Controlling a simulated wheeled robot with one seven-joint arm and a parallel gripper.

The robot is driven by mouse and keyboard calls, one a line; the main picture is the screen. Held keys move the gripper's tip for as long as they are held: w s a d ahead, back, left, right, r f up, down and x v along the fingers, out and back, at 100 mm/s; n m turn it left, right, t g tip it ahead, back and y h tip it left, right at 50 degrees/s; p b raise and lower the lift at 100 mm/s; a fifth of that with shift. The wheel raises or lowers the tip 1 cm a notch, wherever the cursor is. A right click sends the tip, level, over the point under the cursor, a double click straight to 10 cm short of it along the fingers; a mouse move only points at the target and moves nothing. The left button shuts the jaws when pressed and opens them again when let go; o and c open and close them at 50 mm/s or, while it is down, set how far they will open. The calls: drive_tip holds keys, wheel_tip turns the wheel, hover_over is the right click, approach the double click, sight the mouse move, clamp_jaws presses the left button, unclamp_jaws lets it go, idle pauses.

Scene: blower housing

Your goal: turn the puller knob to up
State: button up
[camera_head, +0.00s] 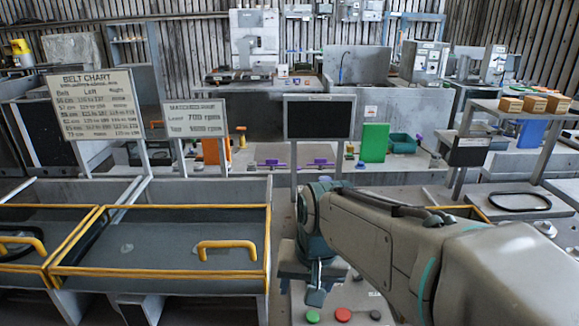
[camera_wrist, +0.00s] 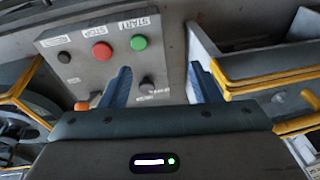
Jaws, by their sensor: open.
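A grey control panel (camera_wrist: 110,70) shows in the wrist view with a green button (camera_wrist: 138,43), a red button (camera_wrist: 101,51) and a dark round control (camera_wrist: 64,57). A dark knob (camera_wrist: 147,85) sits lower on the panel beside a small label. The labels by the dark controls are too small to read, so I cannot tell for sure which is the puller knob. My gripper (camera_wrist: 160,68) is open, its two blue fingers on either side of the dark knob in the picture, nearer it on the left. Contact is not visible. In the head view my gripper (camera_head: 316,297) hangs by the panel's buttons.
Yellow-framed bins (camera_head: 160,207) stand left of the panel, and their yellow rails (camera_wrist: 265,85) show right of my fingers.

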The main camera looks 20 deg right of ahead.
drive_tip(key=w+d+r+m+g+p, duration=0.1)
drive_tip(key=w+d+r+m+p, duration=0.45)
drive_tip(key=w+m, duration=0.45)
drive_tip(key=w+d+r+m+g+p, duration=0.1)
drive_tip(key=w+d+r+m+p, duration=0.4)
drive_tip(key=w+m, duration=0.5)
drive_tip(key=w+d+r+m+g+p, duration=0.1)
drive_tip(key=w+d+r+m+p, duration=0.2)
drive_tip(key=w+d+r+m, duration=0.55)
drive_tip(key=shift+h, duration=0.3)
drive_tip(key=f, duration=0.5)
drive_tip(key=w+a+f+p, duration=0.1)
drive_tip(key=f, duration=0.4)
drive_tip(key=w+f+p, duration=0.1)
drive_tip(key=f, duration=0.4)
drive_tip(key=shift+w+a, duration=0.2)
drive_tip(key=shift+a, duration=0.1)
drive_tip(key=c, duration=1)
